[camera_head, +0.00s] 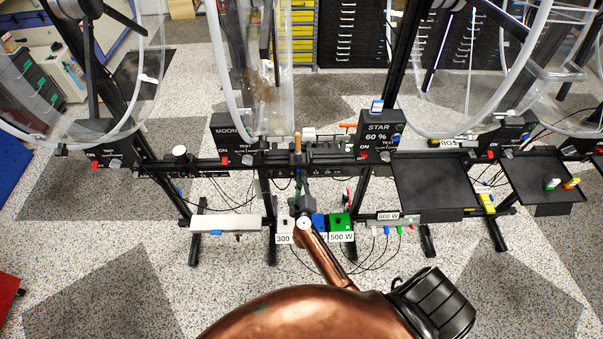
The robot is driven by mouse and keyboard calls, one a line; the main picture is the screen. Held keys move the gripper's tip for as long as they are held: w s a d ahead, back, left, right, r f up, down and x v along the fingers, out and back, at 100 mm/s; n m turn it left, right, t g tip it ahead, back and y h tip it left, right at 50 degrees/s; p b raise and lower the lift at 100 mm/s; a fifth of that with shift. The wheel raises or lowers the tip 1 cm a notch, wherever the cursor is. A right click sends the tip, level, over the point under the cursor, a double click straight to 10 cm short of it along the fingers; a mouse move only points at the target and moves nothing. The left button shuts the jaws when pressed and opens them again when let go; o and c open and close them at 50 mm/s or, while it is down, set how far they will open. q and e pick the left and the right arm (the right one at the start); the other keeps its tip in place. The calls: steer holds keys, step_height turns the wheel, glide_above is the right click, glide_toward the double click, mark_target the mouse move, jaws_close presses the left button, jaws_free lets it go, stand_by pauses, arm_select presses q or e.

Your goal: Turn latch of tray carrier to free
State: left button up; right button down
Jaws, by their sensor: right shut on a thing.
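My right arm comes up from the bottom, and its right gripper (299,176) is at the middle of the long black crossbar. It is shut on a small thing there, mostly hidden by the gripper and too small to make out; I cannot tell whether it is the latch. A tan upright peg (297,142) stands just above the gripper. A black tray (432,199) is mounted on the frame to the right, and a second black tray (535,171) is farther right. The tray carrier's latch is not clearly distinguishable. My left gripper is not in view.
Clear acrylic wheels (262,85) stand behind the crossbar. Black control boxes, one marked STAR (379,137), sit along it. Below are a green 500 W block (340,224), a white 300 block (284,227) and loose cables. Speckled floor (110,260) is free at the lower left.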

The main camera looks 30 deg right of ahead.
steer(key=n+p, duration=0.3)
steer(key=n, duration=0.1)
steer(key=shift+n, duration=0.3)
stand_by(0.3)
